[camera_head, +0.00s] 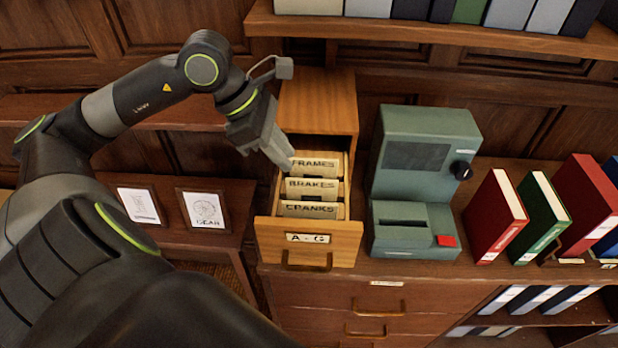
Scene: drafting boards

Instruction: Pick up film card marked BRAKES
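The film card marked BRAKES (312,189) stands upright in an open wooden drawer (275,236) labelled A-G. It is the middle card, between FRAMES (316,163) behind it and CRANKS (311,209) in front. My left gripper (284,158) comes in from the left and points down at the drawer's left rear side. Its fingers are near the FRAMES card, up and left of BRAKES. Its fingers overlap in this view, so their opening cannot be made out. No card shows between them. My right gripper is not in view.
A green-grey viewer (425,150) with a screen and red button stands right of the drawer. Red and green binders (493,213) stand farther right. A shelf (430,32) with books runs above. Two framed cards (203,208) lie on a lower surface at left.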

